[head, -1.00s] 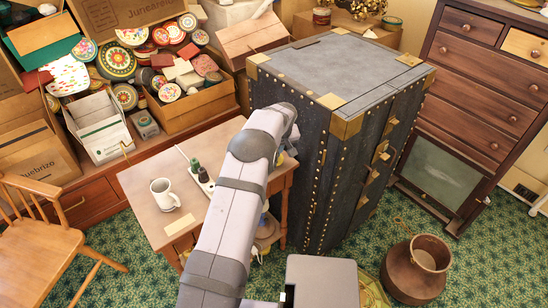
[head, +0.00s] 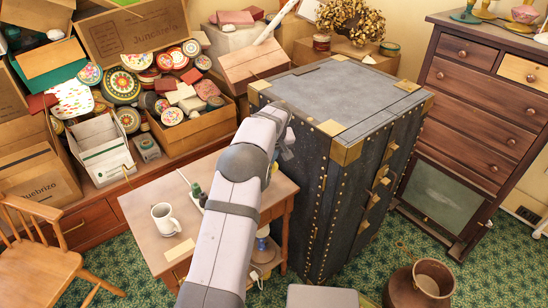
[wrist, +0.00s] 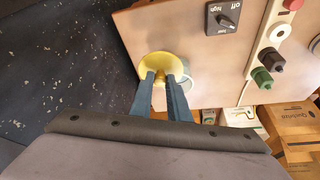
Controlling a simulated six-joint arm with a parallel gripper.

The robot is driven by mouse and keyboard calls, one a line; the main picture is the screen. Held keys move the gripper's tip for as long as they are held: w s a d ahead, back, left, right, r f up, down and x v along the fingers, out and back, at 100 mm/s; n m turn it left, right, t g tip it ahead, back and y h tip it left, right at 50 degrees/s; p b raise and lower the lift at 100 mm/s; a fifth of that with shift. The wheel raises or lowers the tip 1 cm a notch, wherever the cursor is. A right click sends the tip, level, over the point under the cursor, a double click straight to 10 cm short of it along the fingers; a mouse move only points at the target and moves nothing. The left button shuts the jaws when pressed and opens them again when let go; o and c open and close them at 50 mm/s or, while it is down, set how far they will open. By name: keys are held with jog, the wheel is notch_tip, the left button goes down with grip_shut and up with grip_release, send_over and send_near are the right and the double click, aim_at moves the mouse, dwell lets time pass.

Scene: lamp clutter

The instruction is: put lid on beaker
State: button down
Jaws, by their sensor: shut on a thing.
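In the wrist view my gripper (wrist: 168,80) is shut on a yellow round lid (wrist: 155,62), with its fingers at the lid's middle. A pale round rim, which looks like the beaker (wrist: 187,82), shows just right of and below the lid, mostly covered by it. I cannot tell whether the lid touches the rim or how well the two line up. Both are over the wooden table (wrist: 150,28), near its edge by the dark trunk. In the head view my arm hides the beaker, the lid and the fingertips.
The dark trunk (head: 350,95) stands right against the table's far right side. A white mug (head: 164,217) stands on the table. A power strip (wrist: 276,38) with plugs and a dial box (wrist: 223,17) lie near the lid. Boxes of tins (head: 190,125) stand behind.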

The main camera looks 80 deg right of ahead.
jog(key=shift+n, duration=0.5)
jog(key=w+p, duration=0.3)
jog(key=w+d+p, duration=0.1)
jog(key=w+p, duration=0.2)
jog(key=w+d+p, duration=0.1)
jog(key=w+p, duration=0.1)
jog(key=p, duration=0.1)
jog(key=shift+w+r, duration=0.3)
jog(key=shift+w, duration=0.1)
jog(key=shift+s+d+r+m+g, duration=0.2)
jog(key=shift+s+d+r+m, duration=0.1)
jog(key=shift+d+r+m, duration=0.4)
jog(key=shift+s+d+r+m+g, duration=0.25)
jog(key=shift+d+r+m, duration=0.35)
jog(key=shift+m, duration=0.2)
jog(key=shift+a, duration=0.1)
notch_tip(320, 180, down, 6)
jog(key=b, duration=0.4)
jog(key=shift+f+b, duration=0.15)
jog(key=shift+b, duration=0.2)
jog(key=shift+f+b, duration=0.4)
jog(key=shift+b, duration=0.45)
dwell(1.2)
